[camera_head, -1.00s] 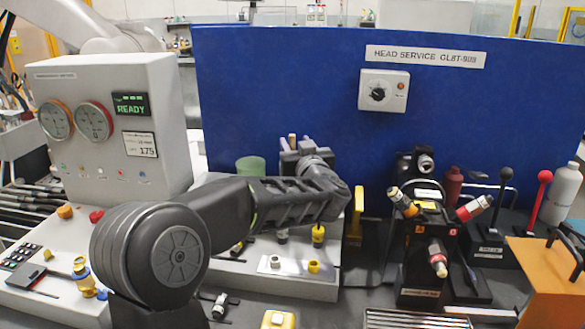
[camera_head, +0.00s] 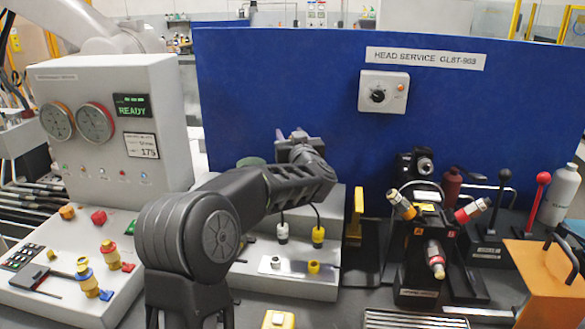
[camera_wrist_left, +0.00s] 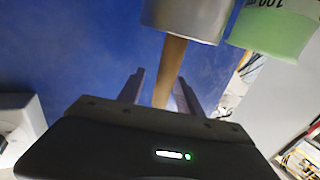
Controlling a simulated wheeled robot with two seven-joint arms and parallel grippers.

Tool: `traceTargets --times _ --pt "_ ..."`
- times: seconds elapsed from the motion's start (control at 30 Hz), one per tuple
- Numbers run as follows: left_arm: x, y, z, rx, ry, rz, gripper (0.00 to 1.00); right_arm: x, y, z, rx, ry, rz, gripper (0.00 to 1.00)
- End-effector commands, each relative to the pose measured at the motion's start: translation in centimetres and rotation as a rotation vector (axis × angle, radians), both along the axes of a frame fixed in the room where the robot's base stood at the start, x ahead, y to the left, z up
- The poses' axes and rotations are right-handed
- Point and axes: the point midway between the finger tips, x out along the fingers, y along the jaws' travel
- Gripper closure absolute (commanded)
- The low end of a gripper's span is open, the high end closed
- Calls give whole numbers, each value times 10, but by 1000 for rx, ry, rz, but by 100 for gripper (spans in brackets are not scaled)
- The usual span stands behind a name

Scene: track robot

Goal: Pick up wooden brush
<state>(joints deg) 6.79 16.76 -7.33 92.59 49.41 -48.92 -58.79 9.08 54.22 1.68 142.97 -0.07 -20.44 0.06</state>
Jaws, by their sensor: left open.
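In the left wrist view a tan wooden rod, the wooden brush's handle (camera_wrist_left: 171,62), sticks out of a grey-white cylindrical holder (camera_wrist_left: 187,18). My left gripper (camera_wrist_left: 160,84) is open, with its two fingers on either side of the handle in that view; I cannot tell whether either touches it. The brush's other end is hidden in the holder. In the head view my left gripper (camera_head: 290,136) is in front of the blue panel, its fingers pointing away, and I cannot make out the brush there. My right gripper is not in view.
A green cylinder (camera_wrist_left: 270,30) stands close beside the holder; it is partly hidden behind my arm in the head view (camera_head: 250,161). The blue panel (camera_head: 270,75) rises behind. A grey gauge box (camera_head: 115,130) stands left, a black tool stand (camera_head: 425,250) right.

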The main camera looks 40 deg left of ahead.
Motion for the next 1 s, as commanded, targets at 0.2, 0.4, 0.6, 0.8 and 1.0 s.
traceTargets --times 0.2,0.4,0.6,0.8,1.0 --pt "0 0 0 0 0 0 58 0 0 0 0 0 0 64" --pt "0 0 0 0 0 0 58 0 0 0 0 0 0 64" --pt "0 0 0 0 0 0 63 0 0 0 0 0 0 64" --pt "0 0 0 0 0 0 79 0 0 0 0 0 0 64" --pt "0 0 0 0 0 0 95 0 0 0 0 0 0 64"
